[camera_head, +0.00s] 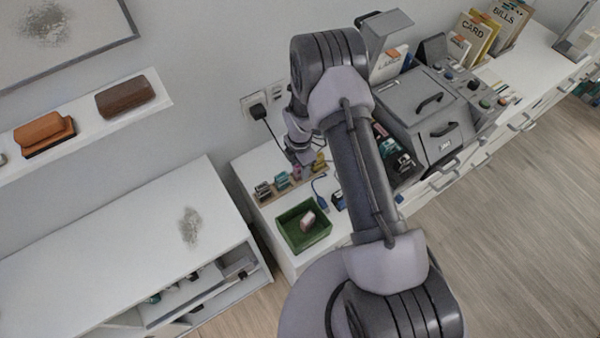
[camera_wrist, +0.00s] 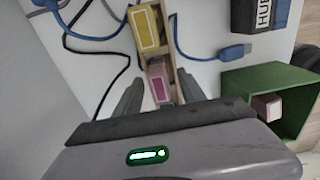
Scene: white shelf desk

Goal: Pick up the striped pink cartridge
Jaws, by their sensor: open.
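A pink cartridge (camera_wrist: 158,84) with a magenta label stands in a wooden rack (camera_wrist: 172,42), seen in the wrist view. My gripper (camera_wrist: 161,88) is open, with one finger on each side of this cartridge in the picture; I cannot tell whether they touch it. A yellow cartridge (camera_wrist: 146,28) is beside it in the rack. Another pinkish block (camera_wrist: 267,106) lies in a green box (camera_wrist: 262,75); it also shows in the head view (camera_head: 308,220). Stripes are not clear on either pink piece. In the head view my gripper (camera_head: 303,158) is above the rack.
Teal and dark cartridges (camera_head: 263,190) stand at the rack's left end. A blue USB cable (camera_wrist: 232,53) lies between rack and green box. A dark box (camera_wrist: 262,14) is nearby. A grey machine (camera_head: 425,115) stands to the right. A plug (camera_head: 258,111) is in the wall.

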